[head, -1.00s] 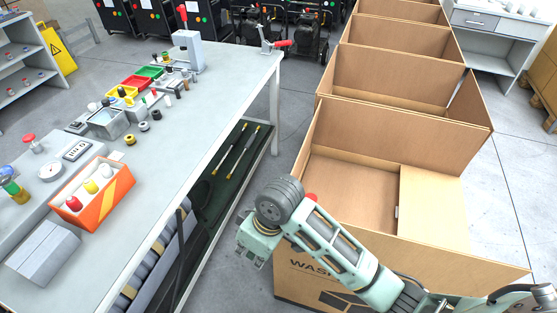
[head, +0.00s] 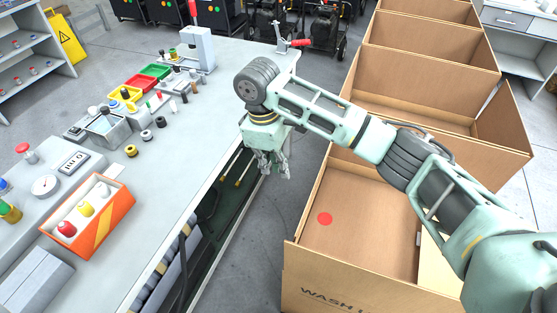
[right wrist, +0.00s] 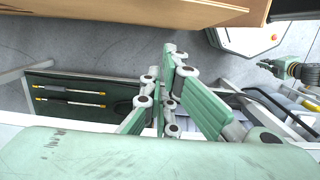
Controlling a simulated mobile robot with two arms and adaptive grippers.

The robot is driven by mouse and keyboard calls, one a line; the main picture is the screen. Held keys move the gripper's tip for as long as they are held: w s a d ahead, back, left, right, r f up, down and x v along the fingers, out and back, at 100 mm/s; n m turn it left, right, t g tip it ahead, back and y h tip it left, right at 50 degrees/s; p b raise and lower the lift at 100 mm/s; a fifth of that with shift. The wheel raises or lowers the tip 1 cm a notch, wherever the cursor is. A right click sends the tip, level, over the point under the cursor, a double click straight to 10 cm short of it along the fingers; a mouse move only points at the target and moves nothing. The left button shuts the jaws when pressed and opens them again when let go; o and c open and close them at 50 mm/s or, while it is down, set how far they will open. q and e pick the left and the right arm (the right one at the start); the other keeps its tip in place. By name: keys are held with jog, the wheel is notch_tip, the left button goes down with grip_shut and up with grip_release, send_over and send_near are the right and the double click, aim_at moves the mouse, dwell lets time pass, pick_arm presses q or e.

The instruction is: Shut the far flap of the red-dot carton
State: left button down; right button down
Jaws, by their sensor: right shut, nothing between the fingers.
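The red-dot carton (head: 310,268) is the nearest box in the row on the right in the head view. It is open on top, with a red dot (head: 325,218) showing inside toward its left. My right arm crosses over it and covers much of its far side, so the far flap's position cannot be made out. My right gripper (head: 272,168) is shut and empty, pointing down over the gap between bench and carton, left of the carton's far end. In the right wrist view its fingers (right wrist: 172,75) are together. My left gripper (right wrist: 275,66) shows small at the right there.
A second open carton (head: 430,98) stands close behind, with more beyond it. The grey workbench (head: 185,165) on the left holds an orange box (head: 88,213), small trays and parts. A toggle clamp (head: 290,43) sits at its far corner. A narrow floor gap separates bench and cartons.

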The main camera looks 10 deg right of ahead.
aim_at(315, 186)
jog(key=s+d+f+p, duration=0.2)
jog(key=d+f, duration=0.2)
jog(key=f, duration=0.3)
jog(key=shift+d+f, duration=0.25)
jog(key=shift+f, duration=0.1)
jog(key=shift+s+p, duration=0.15)
jog(key=shift+p, duration=0.15)
